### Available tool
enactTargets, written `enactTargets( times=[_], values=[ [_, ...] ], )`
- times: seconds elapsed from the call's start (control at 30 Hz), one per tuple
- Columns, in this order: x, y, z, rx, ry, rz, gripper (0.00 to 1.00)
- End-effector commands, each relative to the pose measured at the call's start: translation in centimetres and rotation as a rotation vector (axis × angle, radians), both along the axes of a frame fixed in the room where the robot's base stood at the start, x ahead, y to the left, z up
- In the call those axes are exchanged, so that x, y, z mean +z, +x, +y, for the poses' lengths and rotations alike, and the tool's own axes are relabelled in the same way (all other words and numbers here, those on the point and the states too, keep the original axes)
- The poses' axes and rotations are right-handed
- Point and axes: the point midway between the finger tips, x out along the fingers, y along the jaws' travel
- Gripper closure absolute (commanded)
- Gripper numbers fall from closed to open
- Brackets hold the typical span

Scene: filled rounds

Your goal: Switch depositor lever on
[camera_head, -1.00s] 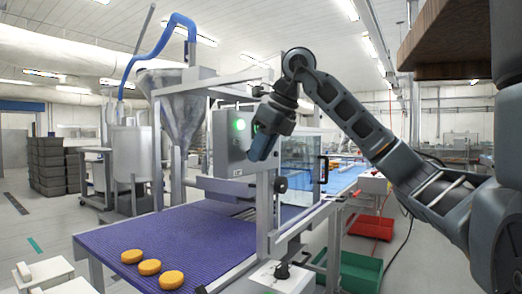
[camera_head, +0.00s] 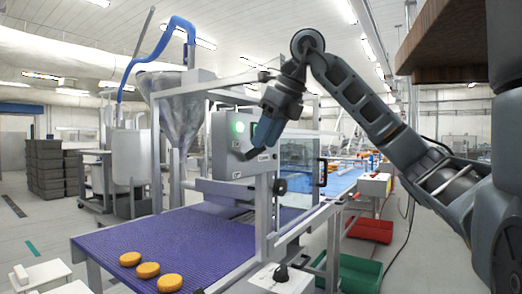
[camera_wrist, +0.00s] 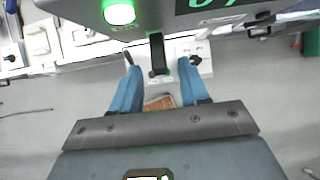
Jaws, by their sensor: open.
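The depositor's control box (camera_head: 228,150) stands over the conveyor, with a lit green light (camera_head: 240,126) on its front. The wrist view also shows the green light (camera_wrist: 118,12) and part of a green display (camera_wrist: 212,6). A black lever (camera_wrist: 157,50) sticks out from the box in the wrist view. My gripper (camera_wrist: 160,70) is open, with one blue finger on each side of the lever in that view. I cannot tell if either finger touches it. In the head view my gripper (camera_head: 262,147) is in front of the box's right part.
A blue conveyor (camera_head: 190,235) carries three orange rounds (camera_head: 148,270) near its front. A metal hopper (camera_head: 185,105) stands behind the box. A clear guard (camera_head: 298,165) with a black handle is to the right. Red (camera_head: 370,229) and green (camera_head: 360,270) crates lie on the floor.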

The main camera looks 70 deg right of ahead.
Motion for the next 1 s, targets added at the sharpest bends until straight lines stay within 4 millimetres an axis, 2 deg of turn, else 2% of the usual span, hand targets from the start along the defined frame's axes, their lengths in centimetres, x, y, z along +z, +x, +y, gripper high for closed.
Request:
enactTargets(
  times=[0.1, 0.3, 1.0],
  values=[
    [1.6, -0.9, 0.2, -0.001, -0.003, 0.0, 0.55],
    [2.9, -1.6, 0.4, 0.0, 0.0, 0.0, 0.55],
    [3.0, -1.6, 0.4, 0.001, 0.0, 0.0, 0.55]
  ],
)
